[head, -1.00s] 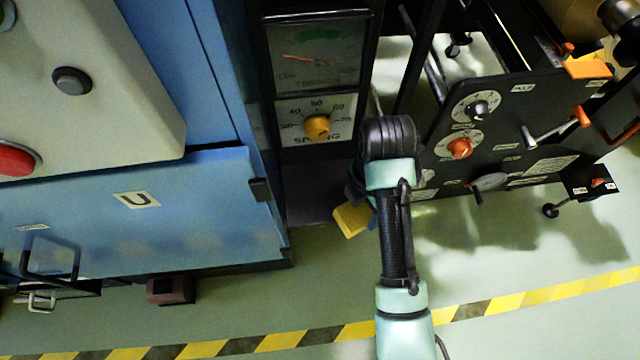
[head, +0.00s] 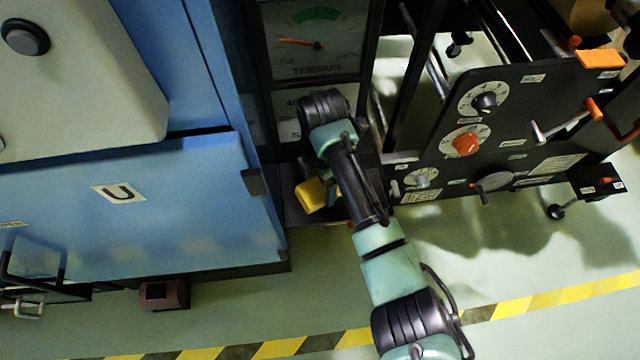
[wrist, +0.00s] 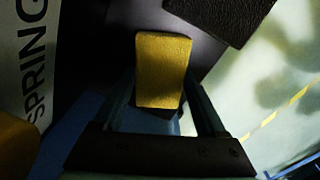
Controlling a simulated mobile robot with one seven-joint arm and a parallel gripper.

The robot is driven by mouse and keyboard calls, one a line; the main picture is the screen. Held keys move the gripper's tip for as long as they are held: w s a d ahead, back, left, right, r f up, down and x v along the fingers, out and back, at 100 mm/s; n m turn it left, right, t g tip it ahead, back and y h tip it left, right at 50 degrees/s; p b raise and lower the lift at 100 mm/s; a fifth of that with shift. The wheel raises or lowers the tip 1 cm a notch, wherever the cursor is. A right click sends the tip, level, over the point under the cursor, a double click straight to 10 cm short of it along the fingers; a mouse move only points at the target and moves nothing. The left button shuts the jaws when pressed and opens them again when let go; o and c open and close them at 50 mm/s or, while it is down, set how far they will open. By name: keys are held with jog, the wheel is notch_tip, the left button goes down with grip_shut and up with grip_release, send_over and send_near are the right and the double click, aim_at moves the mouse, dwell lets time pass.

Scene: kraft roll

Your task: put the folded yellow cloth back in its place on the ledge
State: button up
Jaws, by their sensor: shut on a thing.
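The folded yellow cloth (wrist: 163,70) is a small flat block between the two fingers of my gripper (wrist: 162,92) in the wrist view. My gripper is shut on it. In the head view the cloth (head: 311,195) shows just left of my wrist, over the dark ledge (head: 291,212) at the foot of the dial panel. The ledge also shows as a dark surface beyond the cloth in the wrist view (wrist: 98,62). I cannot tell whether the cloth touches the ledge.
The tension gauge panel (head: 310,45) rises behind my wrist, which covers its lower dial. A yellow knob (wrist: 15,145) is close at lower left in the wrist view. A blue cabinet (head: 180,210) stands left, a black control plate (head: 520,120) right. Open floor lies in front.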

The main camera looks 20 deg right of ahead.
aim_at(320, 186)
jog(key=shift+w+f, duration=0.2)
jog(key=o, duration=1.1)
jog(key=shift+o, duration=0.2)
jog(key=shift+r+p, duration=1.4)
jog(key=shift+r, duration=2.4)
